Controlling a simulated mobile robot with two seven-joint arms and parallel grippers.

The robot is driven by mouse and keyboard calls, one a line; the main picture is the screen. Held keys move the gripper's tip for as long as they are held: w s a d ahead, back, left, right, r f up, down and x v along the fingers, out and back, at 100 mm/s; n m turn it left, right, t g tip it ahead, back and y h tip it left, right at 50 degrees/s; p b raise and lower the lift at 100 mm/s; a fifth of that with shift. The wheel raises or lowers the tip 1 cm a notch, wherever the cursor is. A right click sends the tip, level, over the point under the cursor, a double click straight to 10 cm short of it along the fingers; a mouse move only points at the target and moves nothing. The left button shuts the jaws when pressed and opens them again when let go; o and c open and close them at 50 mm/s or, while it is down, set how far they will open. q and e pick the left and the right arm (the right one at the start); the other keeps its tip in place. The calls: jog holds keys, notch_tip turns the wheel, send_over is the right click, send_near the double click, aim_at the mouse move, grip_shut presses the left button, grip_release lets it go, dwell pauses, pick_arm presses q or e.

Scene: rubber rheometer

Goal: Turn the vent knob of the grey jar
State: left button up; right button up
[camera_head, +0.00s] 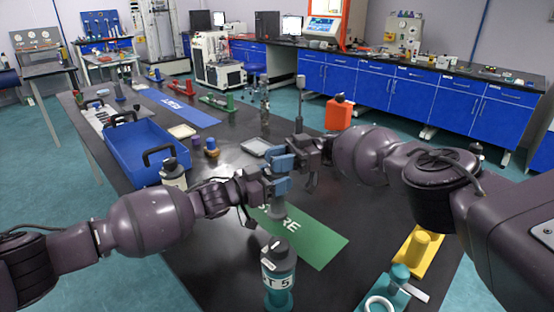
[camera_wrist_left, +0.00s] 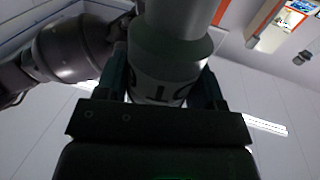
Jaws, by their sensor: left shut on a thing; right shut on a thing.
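The grey jar (camera_head: 277,210) is in front of me over the green mat (camera_head: 318,247); I cannot tell whether its base touches the mat. My left gripper (camera_head: 276,186) is shut around the jar's body from the left. In the left wrist view the jar (camera_wrist_left: 175,50) fills the space between the fingers, with dark lettering partly covered by the gripper. My right gripper (camera_head: 298,150) is shut close by the jar's upper end. The vent knob is hidden behind the grippers, so its angle cannot be seen.
A teal jar (camera_head: 278,275) with a dark knobbed cap stands in front. A yellow fixture (camera_head: 418,250) and a teal fixture (camera_head: 392,290) are at the right front. A blue crate (camera_head: 150,135), a pale jar (camera_head: 173,174) and a shallow tray (camera_head: 255,146) stand further back.

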jog(key=o, duration=0.9)
jog(key=shift+o, duration=0.2)
jog(key=shift+r, duration=0.1)
notch_tip(320, 180, up, 10)
jog(key=shift+f, duration=0.1)
